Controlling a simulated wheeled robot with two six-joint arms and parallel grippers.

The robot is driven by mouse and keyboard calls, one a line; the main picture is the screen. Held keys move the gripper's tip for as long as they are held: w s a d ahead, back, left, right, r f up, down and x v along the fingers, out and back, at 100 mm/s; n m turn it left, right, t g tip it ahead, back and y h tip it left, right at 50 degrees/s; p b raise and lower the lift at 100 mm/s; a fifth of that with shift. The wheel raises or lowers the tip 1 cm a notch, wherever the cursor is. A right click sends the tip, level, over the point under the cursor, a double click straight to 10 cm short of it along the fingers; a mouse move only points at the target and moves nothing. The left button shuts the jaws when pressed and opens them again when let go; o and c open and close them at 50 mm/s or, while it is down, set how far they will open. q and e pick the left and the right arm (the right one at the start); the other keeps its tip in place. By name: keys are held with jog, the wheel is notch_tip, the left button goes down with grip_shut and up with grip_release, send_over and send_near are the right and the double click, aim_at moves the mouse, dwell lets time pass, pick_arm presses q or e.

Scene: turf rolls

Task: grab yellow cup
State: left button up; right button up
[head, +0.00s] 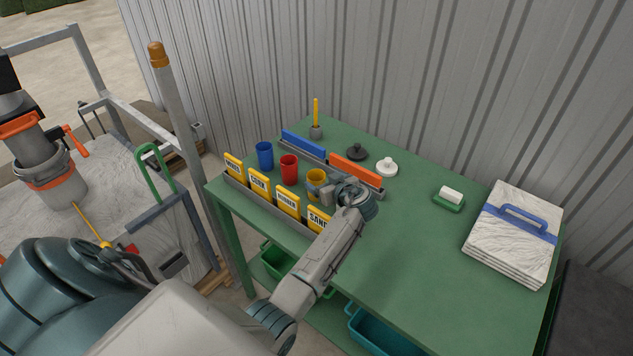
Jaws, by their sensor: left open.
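The yellow cup (316,178) stands upright on the green table (420,239), at the right end of a row of cups. My left gripper (322,188) is open at the cup's near right side. Its fingers overlap the lower part of the cup in the head view, and I cannot tell whether they touch it. The gripper hides part of the cup's lower right side. My right gripper is not in view.
A red cup (289,169) and a blue cup (265,156) stand to the left.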

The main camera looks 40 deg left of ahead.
aim_at(317, 176)
pick_arm(q)
jog(key=shift+w+a+f+p, duration=0.1)
jog(key=shift+w+a+p, duration=0.15)
jog(key=shift+a, duration=0.25)
jog(key=shift+w+a+f+p, duration=0.1)
jog(key=shift+w+a+p, duration=0.1)
jog(key=shift+a, duration=0.3)
jog(key=shift+w+a+f, duration=0.15)
jog(key=shift+a+f, duration=0.15)
jog(key=shift+a, duration=0.05)
jog(key=shift+c, duration=0.8)
jog(key=c, duration=1.2)
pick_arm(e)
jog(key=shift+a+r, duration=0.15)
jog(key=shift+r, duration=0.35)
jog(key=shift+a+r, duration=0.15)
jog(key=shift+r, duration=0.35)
